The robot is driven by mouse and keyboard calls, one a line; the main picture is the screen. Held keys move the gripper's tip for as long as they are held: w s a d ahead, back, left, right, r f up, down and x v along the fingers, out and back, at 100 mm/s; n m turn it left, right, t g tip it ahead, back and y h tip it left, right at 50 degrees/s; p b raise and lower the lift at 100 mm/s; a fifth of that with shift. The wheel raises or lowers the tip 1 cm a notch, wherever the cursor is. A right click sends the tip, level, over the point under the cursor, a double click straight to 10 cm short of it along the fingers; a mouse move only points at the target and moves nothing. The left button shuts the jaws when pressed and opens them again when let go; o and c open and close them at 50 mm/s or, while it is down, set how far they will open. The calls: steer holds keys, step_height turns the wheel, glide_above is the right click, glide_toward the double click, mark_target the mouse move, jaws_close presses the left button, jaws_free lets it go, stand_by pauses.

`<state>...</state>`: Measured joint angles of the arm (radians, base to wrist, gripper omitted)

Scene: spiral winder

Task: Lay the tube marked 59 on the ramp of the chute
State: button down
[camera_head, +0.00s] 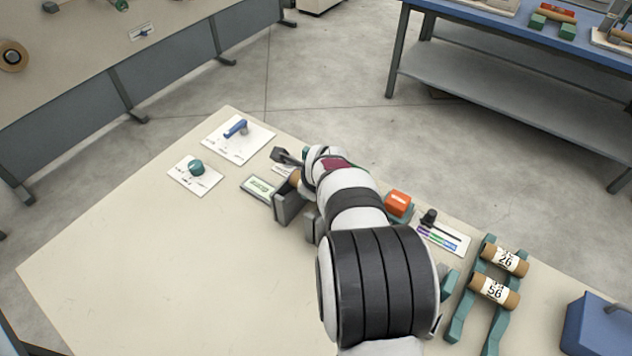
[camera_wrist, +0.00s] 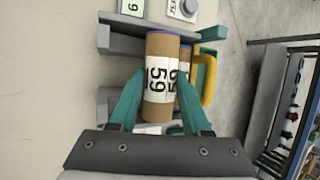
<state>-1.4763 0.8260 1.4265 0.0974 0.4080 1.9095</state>
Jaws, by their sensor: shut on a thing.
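The tube marked 59 (camera_wrist: 162,62) is a brown cylinder with a white label, in the middle of the wrist view. My gripper (camera_wrist: 160,80) has a teal finger on each side of it and is shut on it. The chute's grey parts (camera_wrist: 118,42) lie behind the tube in this view. Whether the tube touches the ramp, I cannot tell. In the head view the grey chute (camera_head: 288,208) is partly hidden by my arm, and a bit of brown tube (camera_head: 295,178) shows beside it. My gripper is mostly hidden there.
A second labelled tube (camera_wrist: 185,62) and a yellow curved piece (camera_wrist: 208,78) are just right of the held tube. Tubes 26 (camera_head: 504,260) and 56 (camera_head: 493,291) lie on a teal rack. An orange button (camera_head: 398,203) is near my arm.

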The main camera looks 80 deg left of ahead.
steer(key=shift+f, duration=0.25)
steer(key=shift+f, duration=0.45)
steer(key=shift+c, duration=1.8)
jaws_free()
